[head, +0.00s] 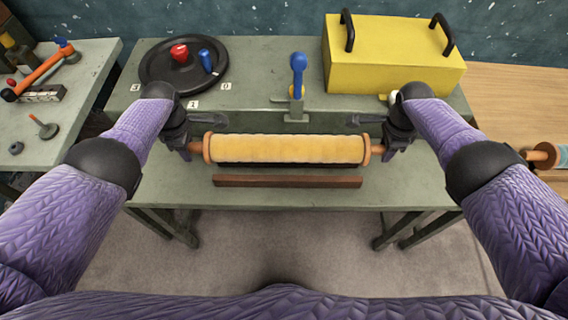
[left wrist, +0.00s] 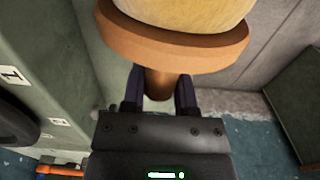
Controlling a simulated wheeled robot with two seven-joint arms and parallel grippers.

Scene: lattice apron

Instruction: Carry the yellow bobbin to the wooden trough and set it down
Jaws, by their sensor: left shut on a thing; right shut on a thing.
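The yellow bobbin (head: 287,149) is a thick yellow roll with orange-brown end flanges and short handles, lying crosswise above the green-grey table. My left gripper (head: 188,148) is shut on its left handle. My right gripper (head: 388,148) is shut on its right handle. In the left wrist view the brown flange (left wrist: 170,45) stands just beyond my left gripper (left wrist: 160,88), with the handle between the fingers. A long dark brown wooden bar, likely the wooden trough (head: 287,181), lies near the table's front edge, just in front of the bobbin. The bobbin hides anything directly beneath it.
A yellow box (head: 390,65) with black handles stands at the back right. A blue-handled clamp (head: 298,75) stands behind the bobbin. A black dial (head: 183,64) with red and blue knobs is at the back left. Another bobbin (head: 545,155) lies at far right.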

